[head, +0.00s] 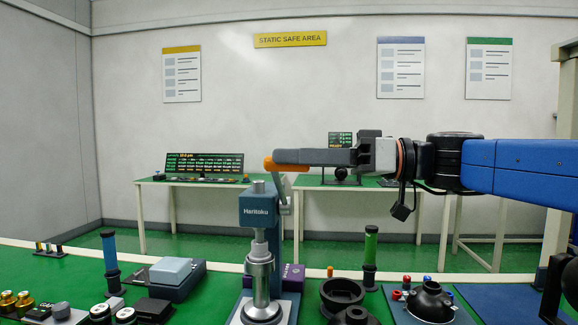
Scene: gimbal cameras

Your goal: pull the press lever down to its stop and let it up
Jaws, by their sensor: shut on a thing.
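The press (259,213) stands on the green bench, a blue-grey column marked "Haritoku" with a silver ram (260,277) below its head. Its lever (281,191) rises from the right side of the head to an orange grip (284,162) at the top. My gripper (300,157) reaches in from the right, level, with its fingers at the orange grip and shut on it. The fingers hide part of the grip. The lever arm stands nearly upright.
A green-topped cylinder (370,250) and a black round fixture (341,296) stand right of the press. A black dome (431,299) is further right. A grey box (170,270) and a blue-topped cylinder (109,252) are on the left. The air above the bench is mostly free.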

